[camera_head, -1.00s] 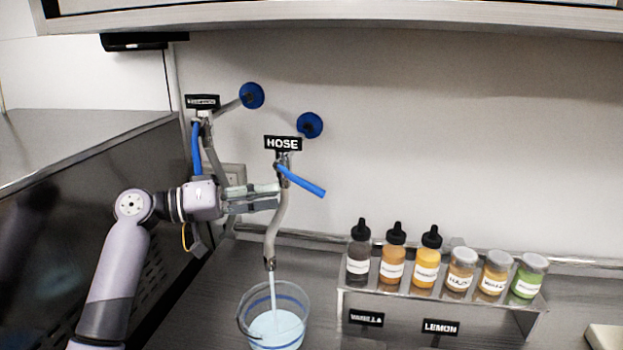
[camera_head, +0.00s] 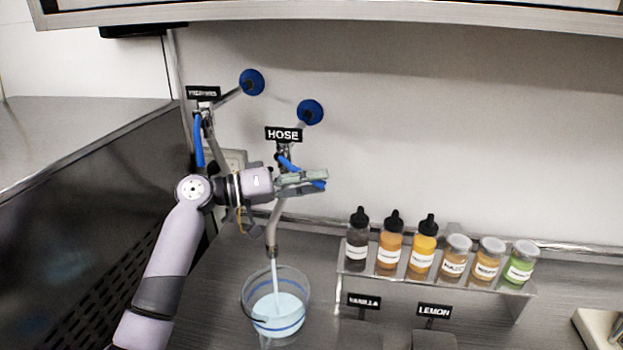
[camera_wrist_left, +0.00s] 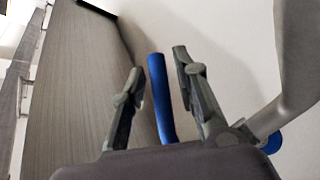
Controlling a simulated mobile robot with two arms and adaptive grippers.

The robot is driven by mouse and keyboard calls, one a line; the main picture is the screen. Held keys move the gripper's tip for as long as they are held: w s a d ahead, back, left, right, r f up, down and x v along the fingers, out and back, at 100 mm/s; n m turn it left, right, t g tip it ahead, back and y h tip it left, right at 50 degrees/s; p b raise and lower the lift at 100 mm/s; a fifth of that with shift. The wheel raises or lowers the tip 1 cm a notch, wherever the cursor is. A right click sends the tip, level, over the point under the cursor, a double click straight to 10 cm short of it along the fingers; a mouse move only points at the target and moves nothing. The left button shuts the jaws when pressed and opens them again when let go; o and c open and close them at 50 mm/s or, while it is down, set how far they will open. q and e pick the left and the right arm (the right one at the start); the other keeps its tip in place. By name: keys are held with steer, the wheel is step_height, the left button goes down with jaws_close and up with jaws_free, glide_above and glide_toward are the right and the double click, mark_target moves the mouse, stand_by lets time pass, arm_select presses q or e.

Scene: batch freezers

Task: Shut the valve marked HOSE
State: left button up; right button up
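The HOSE sign (camera_head: 283,134) hangs on the wall above a valve with a blue lever (camera_head: 287,162). The lever slants down to the right. A grey hose (camera_head: 273,228) hangs below it, and a stream runs from its end into a clear bucket (camera_head: 304,288). My left gripper (camera_head: 323,180) is at the lever, its fingers pointing right and partly covering it. In the left wrist view the blue lever (camera_wrist_left: 160,95) stands between the two spread fingers of my left gripper (camera_wrist_left: 154,73), with gaps visible on both sides. My right gripper is out of view.
Another valve with a blue lever (camera_head: 198,140) hangs under a second sign (camera_head: 203,92) at left. Two blue round wall fittings (camera_head: 251,82) are above. A rack (camera_head: 430,278) of bottles and jars stands right of the bucket. A dark panel (camera_head: 90,220) borders the left.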

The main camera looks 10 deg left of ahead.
arm_select(q)
jaws_close()
stand_by(0.6)
